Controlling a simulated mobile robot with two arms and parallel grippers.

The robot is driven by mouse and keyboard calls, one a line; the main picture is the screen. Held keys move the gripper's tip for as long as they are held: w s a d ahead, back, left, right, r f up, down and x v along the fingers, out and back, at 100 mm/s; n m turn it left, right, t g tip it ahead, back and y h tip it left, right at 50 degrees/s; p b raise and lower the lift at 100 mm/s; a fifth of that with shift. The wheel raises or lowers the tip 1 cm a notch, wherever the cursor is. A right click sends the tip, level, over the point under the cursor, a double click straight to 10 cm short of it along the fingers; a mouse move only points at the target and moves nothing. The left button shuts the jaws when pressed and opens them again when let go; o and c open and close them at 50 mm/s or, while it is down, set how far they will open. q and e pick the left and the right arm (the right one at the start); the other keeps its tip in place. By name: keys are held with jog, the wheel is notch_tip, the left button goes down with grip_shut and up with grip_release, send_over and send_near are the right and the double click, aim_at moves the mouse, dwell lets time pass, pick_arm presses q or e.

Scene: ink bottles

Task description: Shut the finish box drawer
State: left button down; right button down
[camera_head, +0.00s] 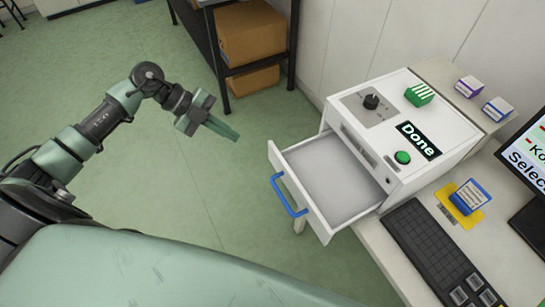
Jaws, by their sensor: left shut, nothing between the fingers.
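The white finish box (357,120) stands on the desk at the right, with a "Done" label, a green button and a black knob on top. Its drawer (330,178) is pulled out toward the lower left and looks empty inside. A blue handle (286,196) is on the drawer's front. My left gripper (232,136) is shut and empty. It hangs over the floor to the upper left of the drawer, apart from the handle. My right gripper is not in view.
A keyboard (437,250), a blue ink box on a yellow mat (470,215) and a monitor (528,155) are on the desk. A dark shelf with cardboard boxes (252,36) stands at the back. The green floor (170,190) left of the drawer is clear.

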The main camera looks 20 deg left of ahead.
pick_arm(q)
jog(key=s+a+g+y, duration=0.1)
jog(key=y, duration=0.1)
jog(key=p, duration=0.2)
send_near(270, 158)
notch_tip(270, 158, down, 3)
jog(key=s, duration=0.3)
jog(key=shift+m, duration=0.3)
jog(key=w+d, duration=0.1)
jog(key=w+d+f, duration=0.1)
jog(key=w, duration=0.1)
jog(key=shift+w+d+p, duration=0.2)
jog(key=shift+d+p, duration=0.15)
jog(key=shift+w, duration=0.1)
